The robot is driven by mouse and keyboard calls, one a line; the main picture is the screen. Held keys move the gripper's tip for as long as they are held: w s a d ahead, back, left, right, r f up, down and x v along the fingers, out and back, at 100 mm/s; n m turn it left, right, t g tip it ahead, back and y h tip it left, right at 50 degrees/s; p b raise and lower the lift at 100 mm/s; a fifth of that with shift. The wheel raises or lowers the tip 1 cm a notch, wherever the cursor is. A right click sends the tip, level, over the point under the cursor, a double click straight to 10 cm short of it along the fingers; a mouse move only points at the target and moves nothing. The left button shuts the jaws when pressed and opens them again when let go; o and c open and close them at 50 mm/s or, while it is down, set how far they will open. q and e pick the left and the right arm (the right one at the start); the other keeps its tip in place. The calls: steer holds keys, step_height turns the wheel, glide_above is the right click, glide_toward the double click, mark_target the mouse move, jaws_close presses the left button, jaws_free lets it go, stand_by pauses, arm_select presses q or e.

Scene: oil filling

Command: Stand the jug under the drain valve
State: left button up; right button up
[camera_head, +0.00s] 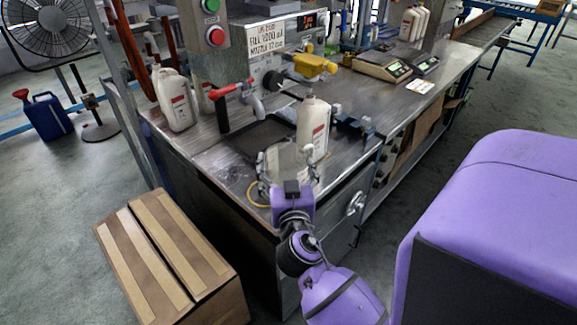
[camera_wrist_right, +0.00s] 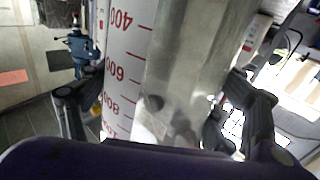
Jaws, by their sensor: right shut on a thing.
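My right gripper (camera_head: 287,170) is shut on a clear measuring jug (camera_head: 286,160) at the front of the steel workbench. In the right wrist view the jug's wall with red scale marks (camera_wrist_right: 125,70) fills the middle, between the two dark fingers. The jug looks roughly upright; whether its base touches the bench cannot be told. Behind it is a valve with a red lever (camera_head: 232,88) and a grey downward spout (camera_head: 257,108), above a dark tray (camera_head: 240,140). The jug is in front of and right of the spout, apart from it. My left gripper is not in view.
A white bottle (camera_head: 314,125) stands close behind the jug. Another white bottle (camera_head: 173,100) stands at left. A yellow valve (camera_head: 315,64), a blue clamp-like part (camera_head: 355,127) and scales (camera_head: 382,65) are on the workbench (camera_head: 210,160). A cardboard box (camera_head: 170,255) is on the floor.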

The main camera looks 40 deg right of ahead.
mark_target(276, 162)
steer(key=shift+w+a+f+b, duration=0.1)
steer(key=shift+w+f+b, duration=0.2)
steer(key=shift+w+f, duration=0.3)
steer(key=shift+w+a, duration=0.1)
steer(key=shift+w, duration=1.1)
steer(key=w, duration=0.5)
steer(key=shift+a+f, duration=0.15)
steer(key=shift+f, duration=0.1)
steer(key=o, duration=1.5)
steer(key=shift+o, duration=0.3)
steer(key=shift+a, duration=0.1)
